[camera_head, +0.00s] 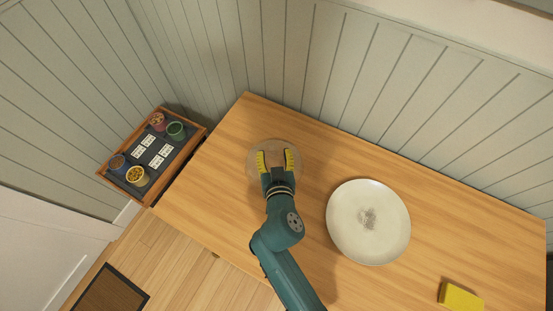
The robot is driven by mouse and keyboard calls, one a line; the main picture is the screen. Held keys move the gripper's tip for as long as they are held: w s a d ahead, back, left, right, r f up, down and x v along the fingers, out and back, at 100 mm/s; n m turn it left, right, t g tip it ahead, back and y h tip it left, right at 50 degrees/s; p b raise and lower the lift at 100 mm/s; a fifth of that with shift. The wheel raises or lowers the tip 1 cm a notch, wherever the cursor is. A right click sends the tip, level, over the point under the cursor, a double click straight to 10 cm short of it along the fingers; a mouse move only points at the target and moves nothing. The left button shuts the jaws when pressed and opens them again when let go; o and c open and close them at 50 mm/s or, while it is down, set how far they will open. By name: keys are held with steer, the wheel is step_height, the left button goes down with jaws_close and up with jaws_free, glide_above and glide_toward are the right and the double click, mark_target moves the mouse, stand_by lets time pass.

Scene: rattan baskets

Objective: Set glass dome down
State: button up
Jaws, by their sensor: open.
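The glass dome (278,146) is a clear, round, faint shape on the wooden table (215,170), near its far left part. My gripper (277,155) is over the dome, with its yellow-padded fingers apart. Part of the dome is hidden under the fingers and the arm. I cannot tell from this view whether the fingers touch it.
A large pale round plate (345,235) with a grey mark in its middle lies right of my arm. A yellow sponge-like block (461,298) lies at the near right. A wooden tray (189,148) with small pots and cards stands left of the table. Panelled walls rise behind.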

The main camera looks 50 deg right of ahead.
steer(key=v, duration=0.9)
steer(key=w+a+r+n+t+y, duration=0.1)
steer(key=w+a+r+t, duration=0.15)
steer(key=r, duration=0.55)
steer(key=w+a+r+n+t+y, duration=0.1)
steer(key=w+a+r+t, duration=0.15)
steer(key=r, duration=0.65)
steer(key=w+a+r+n+t+y, duration=0.1)
steer(key=w+a+r+t+y, duration=0.15)
steer(key=r, duration=0.55)
steer(key=s+a+r+n+t+y, duration=0.2)
steer(key=a+r+n+t+y, duration=0.2)
steer(key=r, duration=1)
steer(key=shift+a+n, duration=0.6)
steer(key=shift+a, duration=0.6)
steer(key=shift+y, duration=0.25)
step_height(320, 180, up, 24)
steer(key=p, duration=2.4)
steer(key=shift+d, duration=0.1)
